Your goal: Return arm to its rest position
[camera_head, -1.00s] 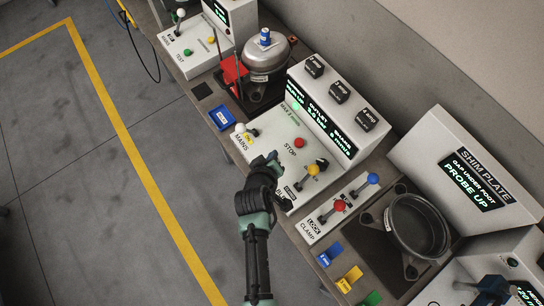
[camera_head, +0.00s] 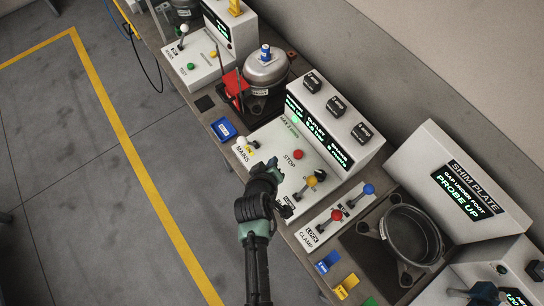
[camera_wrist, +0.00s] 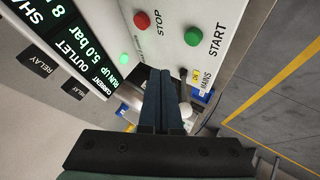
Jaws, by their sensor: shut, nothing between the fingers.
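My gripper (camera_head: 271,168) is at the front of the white control console (camera_head: 318,118) in the head view, above or beside its front edge. The arm reaches up to it from the bottom of the picture. In the wrist view the dark fingers (camera_wrist: 163,98) are together with nothing between them. In the head view my gripper hides the START area.
A silver compressor (camera_head: 266,68) stands behind the console's left side. To the right are the clamp panel (camera_head: 335,217), a dark round housing (camera_head: 412,235) and the shim plate display (camera_head: 467,190). Coloured bins line the bench front. The floor (camera_head: 110,210) at left is clear.

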